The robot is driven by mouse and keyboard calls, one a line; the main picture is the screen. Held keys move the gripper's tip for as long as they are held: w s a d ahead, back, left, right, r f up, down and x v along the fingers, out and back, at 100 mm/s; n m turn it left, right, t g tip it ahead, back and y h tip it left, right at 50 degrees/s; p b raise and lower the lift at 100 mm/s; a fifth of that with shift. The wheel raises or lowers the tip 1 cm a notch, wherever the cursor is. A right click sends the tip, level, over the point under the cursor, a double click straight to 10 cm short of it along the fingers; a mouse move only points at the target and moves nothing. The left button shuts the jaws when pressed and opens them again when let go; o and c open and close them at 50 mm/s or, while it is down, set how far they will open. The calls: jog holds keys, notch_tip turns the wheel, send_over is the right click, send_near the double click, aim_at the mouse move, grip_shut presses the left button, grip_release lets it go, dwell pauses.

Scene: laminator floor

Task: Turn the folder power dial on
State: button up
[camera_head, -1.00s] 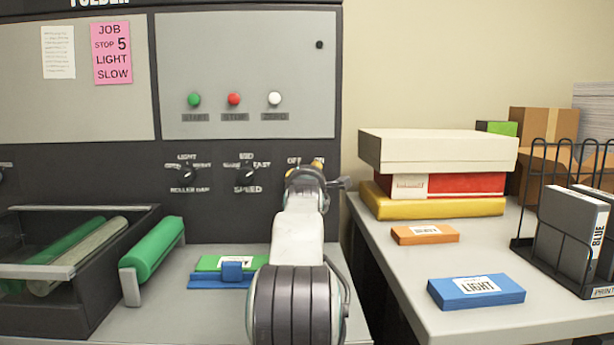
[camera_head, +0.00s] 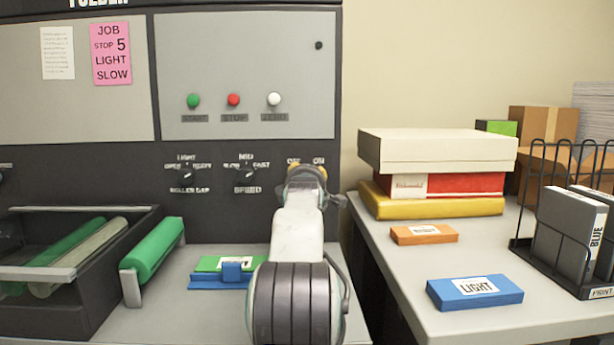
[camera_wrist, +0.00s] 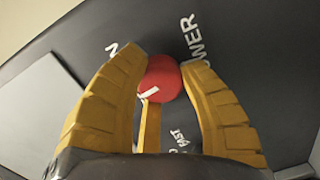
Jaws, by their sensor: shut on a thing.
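The folder power dial is a red round knob (camera_wrist: 161,80) with a short white mark on its lower left side in the wrist view. My gripper (camera_wrist: 163,62) has its two ridged yellow fingers on either side of the dial and is shut on it. Part of the word POWER shows by the right finger and one letter N by the left finger. In the head view my gripper (camera_head: 307,171) is at the front panel, just under the OFF and ON labels (camera_head: 306,162). My gripper and arm hide the dial there.
The speed dial (camera_head: 247,174) and roller gap dial (camera_head: 187,174) are left of my gripper. Green, red (camera_head: 233,100) and white buttons are above. A green roller (camera_head: 153,250) lies below left. A side table (camera_head: 400,265) with stacked boxes stands right.

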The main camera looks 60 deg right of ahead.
dwell(0.4)
jog(key=o, duration=1.2)
jog(key=shift+a, duration=0.1)
jog(key=shift+v, duration=5.85)
